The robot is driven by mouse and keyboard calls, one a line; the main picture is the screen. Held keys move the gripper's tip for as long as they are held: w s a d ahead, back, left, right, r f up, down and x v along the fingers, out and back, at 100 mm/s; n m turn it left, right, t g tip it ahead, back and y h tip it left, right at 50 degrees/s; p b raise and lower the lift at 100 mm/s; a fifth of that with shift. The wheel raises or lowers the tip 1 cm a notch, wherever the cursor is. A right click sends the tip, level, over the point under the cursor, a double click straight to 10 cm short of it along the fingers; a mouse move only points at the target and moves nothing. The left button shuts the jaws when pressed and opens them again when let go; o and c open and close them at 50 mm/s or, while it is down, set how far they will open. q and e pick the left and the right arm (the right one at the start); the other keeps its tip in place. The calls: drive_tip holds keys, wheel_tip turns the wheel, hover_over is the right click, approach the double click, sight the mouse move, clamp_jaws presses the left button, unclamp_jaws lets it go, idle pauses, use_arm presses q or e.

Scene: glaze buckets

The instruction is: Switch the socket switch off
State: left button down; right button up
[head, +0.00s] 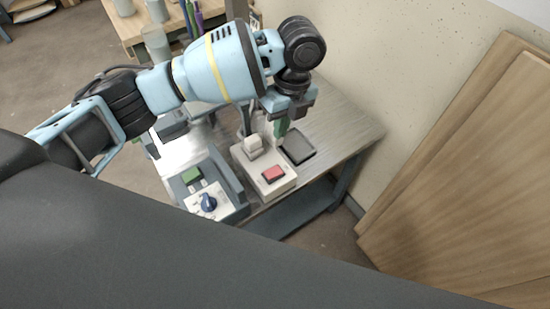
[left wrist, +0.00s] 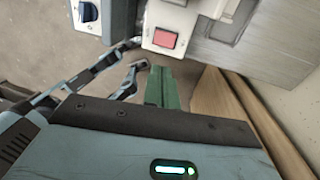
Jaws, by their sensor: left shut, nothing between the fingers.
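The socket box (head: 258,184) is a pale beige block on the metal bench, with a red rocker switch (head: 274,174) at its near end. A pale plug (head: 253,147) stands at its far end. The red switch also shows near the top of the left wrist view (left wrist: 165,39); I cannot tell which way it is tilted. My left gripper (head: 282,127) points down, with its green fingers shut and empty. In the head view it appears beyond the switch, and it looks apart from it. The fingers appear below the switch in the left wrist view (left wrist: 160,88).
A grey unit with a blue knob (head: 208,202) and a green panel (head: 191,175) stands left of the socket box. A black pad (head: 298,148) lies right of the socket box. Wooden boards (head: 460,180) lean on the wall at right.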

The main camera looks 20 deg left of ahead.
use_arm(q)
approach(270, 174)
drive_tip(key=f, duration=0.3)
drive_tip(key=s+f, duration=0.1)
drive_tip(key=f, duration=0.1)
drive_tip(key=shift+a+f, duration=0.15)
drive_tip(key=shift+a, duration=0.1)
drive_tip(key=shift+f, duration=0.7)
use_arm(e)
drive_tip(key=shift+s+f, duration=0.25)
drive_tip(key=shift+f, duration=0.05)
drive_tip(key=shift+s, duration=0.2)
